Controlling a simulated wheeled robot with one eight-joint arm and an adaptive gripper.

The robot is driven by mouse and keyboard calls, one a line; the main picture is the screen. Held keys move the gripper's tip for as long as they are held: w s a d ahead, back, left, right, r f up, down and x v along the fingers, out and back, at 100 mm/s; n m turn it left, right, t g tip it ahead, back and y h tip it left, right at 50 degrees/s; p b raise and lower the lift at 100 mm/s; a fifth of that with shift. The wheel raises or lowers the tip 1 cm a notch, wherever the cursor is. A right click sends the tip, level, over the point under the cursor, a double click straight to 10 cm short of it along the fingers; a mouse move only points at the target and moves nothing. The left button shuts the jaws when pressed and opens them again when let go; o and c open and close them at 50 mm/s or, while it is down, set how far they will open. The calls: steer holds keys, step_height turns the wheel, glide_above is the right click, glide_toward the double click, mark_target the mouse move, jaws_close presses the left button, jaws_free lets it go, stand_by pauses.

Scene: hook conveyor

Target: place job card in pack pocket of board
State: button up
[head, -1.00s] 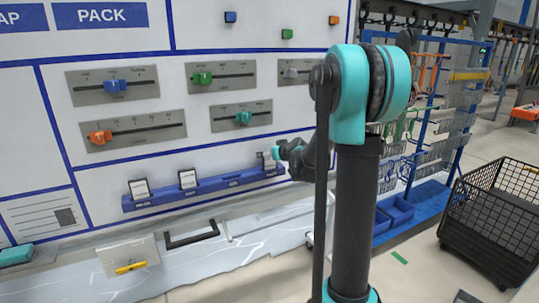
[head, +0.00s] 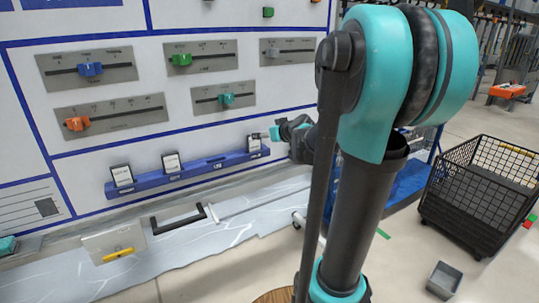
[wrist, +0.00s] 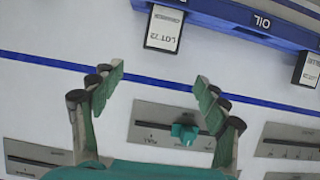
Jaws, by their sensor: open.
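Three white job cards with black edges stand in a blue rail (head: 190,176) on the white board in the head view: a left card (head: 121,176), a middle card (head: 171,162) and a right card (head: 254,144). My gripper (head: 272,133) is close beside the right card. In the wrist view my gripper (wrist: 160,78) is open with nothing between its fingers. A card reading "LOT 72" (wrist: 164,30) shows just beyond the fingertips, upside down; another card (wrist: 308,69) is at the right edge. The pack pocket is not in view.
Grey slider plates with blue (head: 90,69), green (head: 181,59), orange (head: 77,124) and teal (head: 226,99) knobs sit above the rail. A black wire basket (head: 480,195) and a grey bin (head: 443,280) stand on the floor at right. My arm hides part of the board's right side.

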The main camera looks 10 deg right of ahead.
steer(key=s+a+f+g, duration=0.2)
steer(key=s+f, duration=0.4)
steer(key=s, duration=0.1)
steer(key=s+a+f+g, duration=0.2)
steer(key=s+f+g, duration=0.1)
steer(key=s+f, duration=0.4)
steer(key=s+d+f+m+g+h, duration=0.1)
steer(key=s+f, duration=0.3)
steer(key=s, duration=0.4)
steer(key=s+d+f+m+g+h, duration=0.2)
steer(key=s+f, duration=0.3)
steer(key=s, duration=0.4)
steer(key=shift+d+m+g+h, duration=0.3)
steer(key=shift+d+h, duration=0.3)
steer(key=shift+d, duration=0.25)
